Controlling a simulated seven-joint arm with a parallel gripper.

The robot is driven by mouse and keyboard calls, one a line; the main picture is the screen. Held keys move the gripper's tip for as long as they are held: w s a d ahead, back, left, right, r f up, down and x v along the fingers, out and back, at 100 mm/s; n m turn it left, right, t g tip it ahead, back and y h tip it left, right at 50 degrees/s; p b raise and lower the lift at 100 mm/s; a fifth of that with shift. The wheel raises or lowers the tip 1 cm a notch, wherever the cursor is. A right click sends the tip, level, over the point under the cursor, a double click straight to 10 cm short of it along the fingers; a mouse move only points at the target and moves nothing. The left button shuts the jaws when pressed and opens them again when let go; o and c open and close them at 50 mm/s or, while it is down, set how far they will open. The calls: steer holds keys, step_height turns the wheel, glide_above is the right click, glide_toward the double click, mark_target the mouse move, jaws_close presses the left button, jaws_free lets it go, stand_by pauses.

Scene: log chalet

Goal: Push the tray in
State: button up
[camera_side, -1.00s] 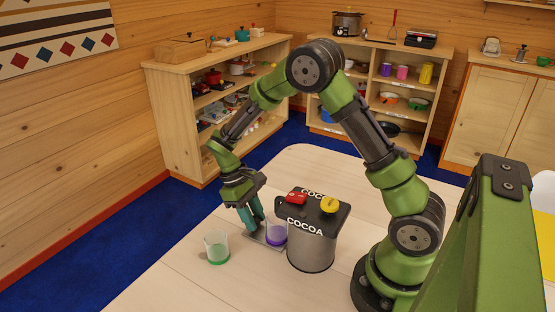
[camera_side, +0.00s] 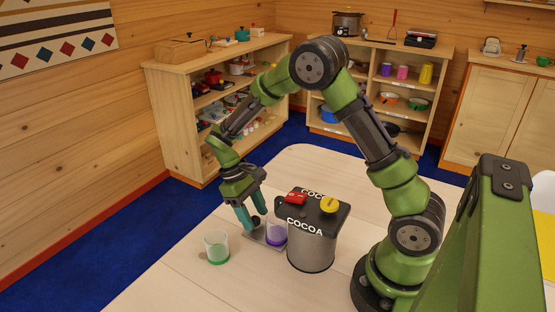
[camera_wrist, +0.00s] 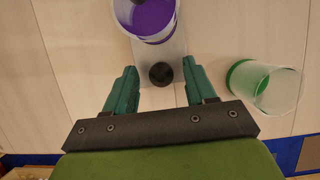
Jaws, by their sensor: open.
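The cocoa machine (camera_side: 312,250) is a grey cylinder with a black top, a red part and a yellow knob. A thin grey tray (camera_side: 262,241) sticks out of its side; it also shows in the wrist view (camera_wrist: 177,58). A purple cup (camera_side: 276,233) stands on the tray, and in the wrist view (camera_wrist: 155,18) it is cut by the top edge. A round black knob (camera_wrist: 160,74) sits at the tray's outer end. My gripper (camera_side: 252,220) is open, with its teal fingers on either side of the knob and gaps between in the wrist view (camera_wrist: 159,66).
A clear cup with green at its base (camera_side: 217,247) stands on the table left of the tray; in the wrist view (camera_wrist: 270,88) it is right of my fingers. The pale table (camera_side: 180,275) is bare at the front left. Shelves (camera_side: 185,120) stand well behind.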

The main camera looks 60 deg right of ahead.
mark_target(263, 240)
steer(key=shift+r, duration=2.35)
steer(key=shift+r, duration=0.3)
steer(key=s+a+r+m+t+y, duration=0.1)
steer(key=s+a+r+m+t, duration=0.1)
steer(key=s+r+t, duration=0.4)
steer(key=s+a+r+m+t+y, duration=0.1)
steer(key=s+r+t, duration=0.4)
steer(key=r, duration=0.5)
steer(key=shift+s+a+m+t, duration=0.4)
steer(key=shift+s+a+m, duration=0.2)
steer(key=shift+a, duration=0.2)
